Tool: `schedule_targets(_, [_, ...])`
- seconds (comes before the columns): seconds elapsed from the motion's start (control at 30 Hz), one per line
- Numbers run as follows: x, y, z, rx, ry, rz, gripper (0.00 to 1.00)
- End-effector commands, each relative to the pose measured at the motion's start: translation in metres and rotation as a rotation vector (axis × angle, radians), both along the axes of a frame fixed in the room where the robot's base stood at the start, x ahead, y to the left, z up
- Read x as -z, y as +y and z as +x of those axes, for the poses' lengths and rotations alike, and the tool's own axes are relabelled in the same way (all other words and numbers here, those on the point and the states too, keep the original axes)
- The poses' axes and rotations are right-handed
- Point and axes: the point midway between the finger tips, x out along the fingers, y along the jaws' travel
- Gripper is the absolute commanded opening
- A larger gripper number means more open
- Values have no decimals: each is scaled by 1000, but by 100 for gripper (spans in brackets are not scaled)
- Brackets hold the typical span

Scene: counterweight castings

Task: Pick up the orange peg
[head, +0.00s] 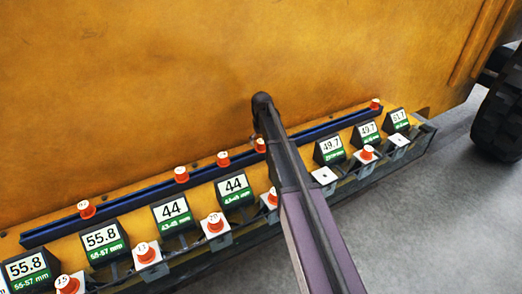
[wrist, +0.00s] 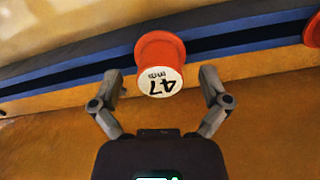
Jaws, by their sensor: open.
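In the wrist view an orange peg (wrist: 160,48) with a white end marked 47 stands at the blue-edged rail. My gripper (wrist: 161,78) is open, with one finger to the left of the peg and one to the right. Gaps show on both sides, so neither finger touches it. In the head view my arm hides the gripper. Several orange pegs sit along the blue rail, one (head: 260,145) right beside my arm; I cannot tell which is the 47 peg.
A second orange peg (wrist: 313,30) is at the wrist view's right edge. Below the blue rail (head: 140,195) are number signs (head: 234,187) and white blocks, several holding orange pegs (head: 215,223). One block (head: 323,176) is empty. An orange wall (head: 130,80) rises behind; grey floor lies in front.

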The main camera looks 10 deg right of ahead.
Motion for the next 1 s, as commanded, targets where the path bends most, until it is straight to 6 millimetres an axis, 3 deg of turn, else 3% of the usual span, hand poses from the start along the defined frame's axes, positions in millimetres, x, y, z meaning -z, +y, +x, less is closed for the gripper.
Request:
schedule_targets(0.2, [15, 0, 0, 0, 0, 0, 96])
schedule_targets(0.9, [16, -1, 0, 1, 0, 0, 96])
schedule_targets(1.0, [16, -1, 0, 2, 0, 0, 69])
